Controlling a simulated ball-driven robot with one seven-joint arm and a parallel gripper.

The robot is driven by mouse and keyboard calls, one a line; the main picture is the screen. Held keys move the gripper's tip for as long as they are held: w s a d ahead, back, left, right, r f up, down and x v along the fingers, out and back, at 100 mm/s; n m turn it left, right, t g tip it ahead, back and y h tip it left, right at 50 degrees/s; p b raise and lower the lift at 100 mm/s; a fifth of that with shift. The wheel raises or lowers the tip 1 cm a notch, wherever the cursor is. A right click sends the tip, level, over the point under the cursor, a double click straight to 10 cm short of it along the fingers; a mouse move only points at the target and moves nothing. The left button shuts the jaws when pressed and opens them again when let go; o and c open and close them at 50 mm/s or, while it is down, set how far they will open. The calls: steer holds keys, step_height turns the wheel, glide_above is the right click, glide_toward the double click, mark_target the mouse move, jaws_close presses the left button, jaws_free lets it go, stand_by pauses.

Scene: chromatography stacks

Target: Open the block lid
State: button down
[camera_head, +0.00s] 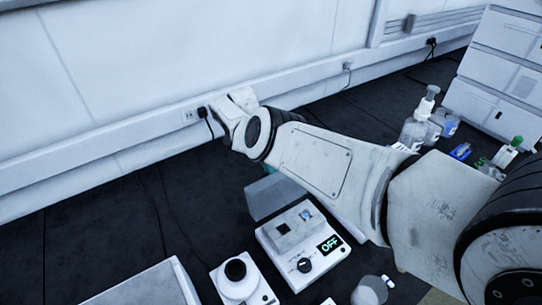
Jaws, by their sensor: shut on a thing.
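The block unit (300,245) is a white box with a dark square recess, a small blue-lit spot, a black knob and a display reading OFF. A grey panel (268,198), which looks like its lid, stands up at the unit's rear left edge. Its upper right part is hidden behind my arm. My arm reaches across from the right, and its wrist is above and beyond the panel. My gripper is hidden behind the arm, so its jaws and any contact with the panel cannot be seen. A small teal bit shows just above the panel; I cannot tell what it is.
A white device with a black round top (236,270) stands left of the block unit. A pale flat-topped box (145,287) is at lower left. Bottles (416,125) and small items stand at right, before white stacked instruments (500,75). The dark bench is clear at left.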

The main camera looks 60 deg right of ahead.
steer(key=shift+w+f, duration=0.25)
steer(key=shift+f, duration=0.35)
steer(key=c, duration=1.2)
jaws_free()
steer(key=shift+w+d, duration=0.1)
steer(key=shift+d, duration=0.1)
